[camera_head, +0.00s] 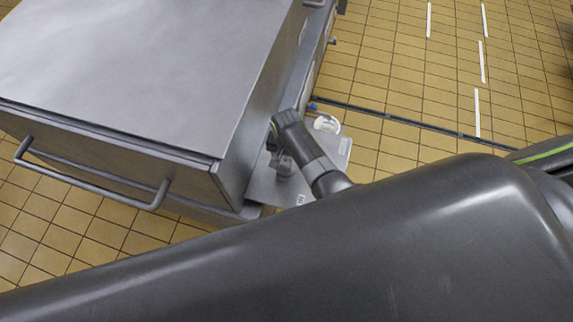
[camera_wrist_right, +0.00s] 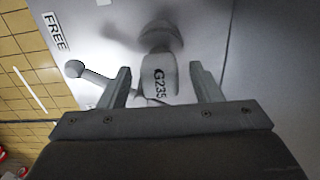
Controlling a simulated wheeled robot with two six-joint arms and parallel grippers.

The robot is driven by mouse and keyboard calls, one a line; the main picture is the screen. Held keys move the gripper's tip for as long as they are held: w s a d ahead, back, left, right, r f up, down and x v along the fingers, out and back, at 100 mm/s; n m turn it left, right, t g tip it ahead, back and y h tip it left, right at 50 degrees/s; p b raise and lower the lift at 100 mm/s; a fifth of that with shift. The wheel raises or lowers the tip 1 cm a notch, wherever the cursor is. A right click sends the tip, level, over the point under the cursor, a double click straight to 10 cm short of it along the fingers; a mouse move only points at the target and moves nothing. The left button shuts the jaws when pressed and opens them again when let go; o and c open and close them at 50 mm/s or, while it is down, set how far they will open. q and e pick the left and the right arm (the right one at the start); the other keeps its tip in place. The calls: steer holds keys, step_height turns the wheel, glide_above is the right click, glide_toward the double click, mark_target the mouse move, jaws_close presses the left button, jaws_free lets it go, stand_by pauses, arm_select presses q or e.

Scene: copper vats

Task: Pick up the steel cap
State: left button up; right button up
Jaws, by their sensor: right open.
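A grey metal piece marked G235 (camera_wrist_right: 158,76), which looks like the steel cap, stands on a light metal plate (camera_wrist_right: 205,25) in the right wrist view. My right gripper (camera_wrist_right: 160,67) is open, with one finger on each side of the piece and visible gaps to both. In the head view the plate (camera_head: 327,180) lies beside the big steel cabinet, with a small grey shape (camera_head: 285,166) on it that is partly hidden by my right wrist. My left gripper is not in view.
A ball-ended rod (camera_wrist_right: 76,69) sticks out left of the marked piece, close to one finger. A FREE label (camera_wrist_right: 55,32) is on the plate. The large cabinet (camera_head: 130,60) with a bar handle (camera_head: 90,180) stands at left. Open tiled floor (camera_head: 430,60) is at right.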

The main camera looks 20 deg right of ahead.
steer(key=shift+c, duration=0.5)
steer(key=c, duration=1.1)
steer(key=shift+o, duration=0.2)
steer(key=shift+r, duration=0.1)
steer(key=shift+r, duration=4.95)
steer(key=shift+r+p, duration=0.1)
steer(key=shift+p, duration=0.3)
step_height(320, 180, up, 6)
steer(key=p, duration=0.8)
steer(key=shift+r, duration=0.15)
